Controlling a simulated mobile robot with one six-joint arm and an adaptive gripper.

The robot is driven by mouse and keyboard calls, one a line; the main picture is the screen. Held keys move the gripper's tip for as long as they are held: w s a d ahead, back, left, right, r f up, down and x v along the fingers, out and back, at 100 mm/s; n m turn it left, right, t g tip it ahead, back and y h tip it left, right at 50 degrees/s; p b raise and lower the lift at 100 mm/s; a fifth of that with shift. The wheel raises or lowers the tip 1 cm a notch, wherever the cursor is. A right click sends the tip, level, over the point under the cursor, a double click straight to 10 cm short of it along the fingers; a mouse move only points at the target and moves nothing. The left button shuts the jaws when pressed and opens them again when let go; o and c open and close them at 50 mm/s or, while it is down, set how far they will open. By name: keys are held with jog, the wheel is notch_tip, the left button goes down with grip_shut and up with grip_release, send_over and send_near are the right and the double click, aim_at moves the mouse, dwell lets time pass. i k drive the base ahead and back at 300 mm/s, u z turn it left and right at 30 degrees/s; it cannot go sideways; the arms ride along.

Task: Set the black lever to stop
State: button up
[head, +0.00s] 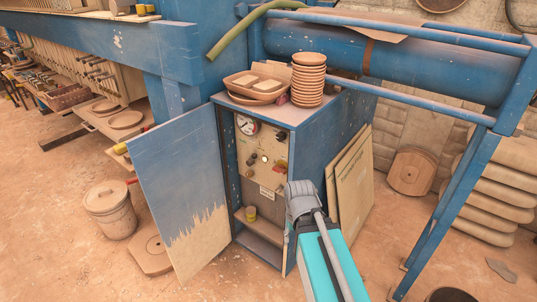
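A blue cabinet stands open in the head view, with a beige control panel (270,165) inside. The panel carries a round white gauge, a small lit lamp, a white label and several small dark knobs or handles. A dark handle (252,160) sits left of the lamp. Another dark part sits at the panel's right. I cannot tell which is the black lever, nor read any stop mark. The grey end of my arm, with my gripper (301,197), is in front of the cabinet's right edge. Its fingers are not clearly visible, and it appears apart from the handles.
The cabinet door (180,195) is swung open to the left. Stacked clay plates (308,80) and a tray (254,88) sit on top. Boards (351,178) lean at the right side. A blue frame post (450,215) stands farther right. A lidded bucket (110,210) stands left.

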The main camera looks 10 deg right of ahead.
aim_at(251, 162)
jog(key=u, duration=0.05)
jog(key=i, duration=1)
jog(key=z, duration=0.05)
